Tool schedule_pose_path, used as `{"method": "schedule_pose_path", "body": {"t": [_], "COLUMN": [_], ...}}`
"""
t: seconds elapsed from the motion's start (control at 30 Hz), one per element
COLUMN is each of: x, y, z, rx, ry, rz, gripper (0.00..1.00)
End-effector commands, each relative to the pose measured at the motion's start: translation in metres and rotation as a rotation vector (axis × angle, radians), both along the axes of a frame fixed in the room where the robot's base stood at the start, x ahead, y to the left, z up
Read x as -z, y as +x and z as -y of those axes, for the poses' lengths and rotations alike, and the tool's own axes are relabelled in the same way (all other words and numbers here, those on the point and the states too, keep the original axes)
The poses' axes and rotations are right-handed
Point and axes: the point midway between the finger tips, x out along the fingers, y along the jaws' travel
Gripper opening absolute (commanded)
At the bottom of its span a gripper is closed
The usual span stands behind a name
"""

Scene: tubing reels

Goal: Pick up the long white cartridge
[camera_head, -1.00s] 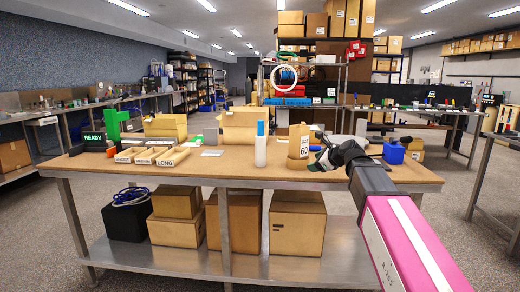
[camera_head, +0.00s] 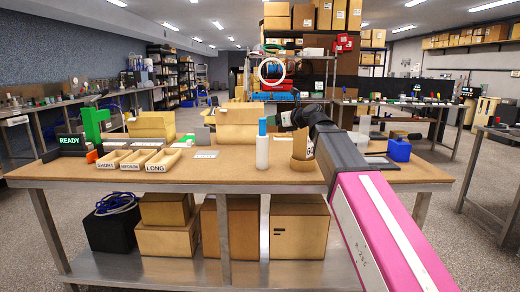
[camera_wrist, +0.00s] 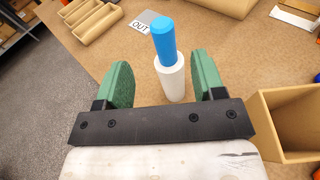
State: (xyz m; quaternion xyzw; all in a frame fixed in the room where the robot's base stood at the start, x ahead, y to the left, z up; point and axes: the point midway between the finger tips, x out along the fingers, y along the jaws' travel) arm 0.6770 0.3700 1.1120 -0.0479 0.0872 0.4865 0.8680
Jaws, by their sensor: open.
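The long white cartridge (camera_head: 262,152) stands upright near the front edge of the workbench, with a blue upper part (camera_head: 262,126). In the wrist view its white body (camera_wrist: 173,82) and blue top (camera_wrist: 164,38) show between the two green finger pads in the picture. My gripper (camera_wrist: 162,82) is open, with a gap on both sides of the cartridge and nothing held. In the head view my gripper (camera_head: 284,118) is just right of the cartridge's blue top, partly hidden by my wrist.
Trays labelled SHORT, MEDIUM and LONG (camera_head: 162,160) sit to the left. An OUT card (camera_wrist: 140,26) lies near the cartridge. A cardboard container (camera_head: 302,148) stands close on the right. Open cardboard boxes (camera_head: 236,124) are behind, and a blue bin (camera_head: 399,150) is farther right.

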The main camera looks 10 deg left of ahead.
Motion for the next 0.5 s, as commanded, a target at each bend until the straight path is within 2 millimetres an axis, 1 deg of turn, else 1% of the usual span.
{"method": "schedule_pose_path", "body": {"t": [0.03,0.1,0.2,0.37,0.5], "x": [0.001,0.003,0.006,0.008,0.009], "y": [0.007,0.013,0.018,0.022,0.032], "z": [-0.008,-0.018,-0.028,-0.034,-0.046], "rx": [-0.001,-0.001,-0.001,0.001,0.000], "ry": [-0.001,0.000,-0.001,-0.001,-0.001], "rz": [-0.001,0.000,-0.001,0.001,0.000], "gripper": [0.63,0.63,0.63,0.63,0.63]}}
